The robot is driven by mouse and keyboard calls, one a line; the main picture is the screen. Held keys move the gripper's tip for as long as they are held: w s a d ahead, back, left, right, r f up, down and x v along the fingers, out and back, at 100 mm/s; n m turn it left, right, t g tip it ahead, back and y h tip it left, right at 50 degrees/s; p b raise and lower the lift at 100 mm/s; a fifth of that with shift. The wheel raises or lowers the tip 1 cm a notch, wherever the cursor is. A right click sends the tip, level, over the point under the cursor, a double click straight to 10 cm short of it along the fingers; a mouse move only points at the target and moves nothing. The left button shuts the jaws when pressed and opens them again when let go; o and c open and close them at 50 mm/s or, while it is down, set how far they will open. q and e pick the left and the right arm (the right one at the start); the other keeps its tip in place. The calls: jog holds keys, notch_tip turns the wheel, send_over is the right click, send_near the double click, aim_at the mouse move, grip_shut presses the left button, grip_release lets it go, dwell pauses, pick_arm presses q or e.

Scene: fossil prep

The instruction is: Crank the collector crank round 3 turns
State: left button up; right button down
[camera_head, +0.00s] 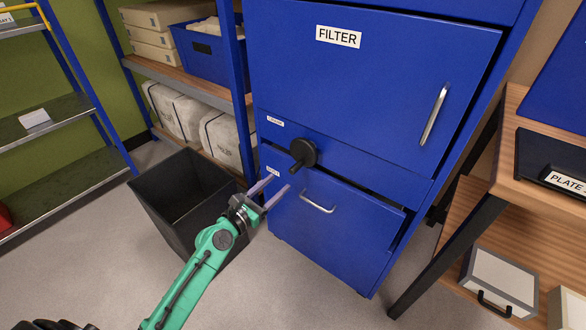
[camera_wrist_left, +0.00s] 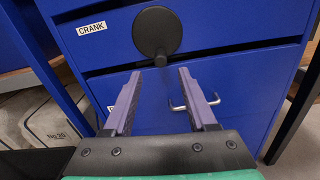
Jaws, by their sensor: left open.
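The collector crank is a black round disc (camera_head: 303,151) with a short handle knob (camera_head: 295,168) at its lower left, on the front of the blue collector cabinet (camera_head: 350,165). In the left wrist view the crank disc (camera_wrist_left: 157,31) is ahead, with its handle (camera_wrist_left: 160,60) pointing down, beside a "CRANK" label (camera_wrist_left: 91,28). My left gripper (camera_head: 279,190) is open and empty, just below and left of the crank. In the left wrist view its two fingers (camera_wrist_left: 160,100) stand apart below the handle, not touching it. My right gripper is not in view.
A drawer with a metal handle (camera_head: 318,204) sits below the crank, slightly ajar. A black open bin (camera_head: 160,210) stands on the floor at left. A shelf with white wrapped bundles (camera_head: 183,112) is behind it. A wooden bench (camera_head: 470,215) is at right.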

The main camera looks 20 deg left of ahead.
aim_at(290, 172)
pick_arm(q)
jog(key=x, duration=0.7)
jog(key=shift+w, duration=0.25)
grip_shut()
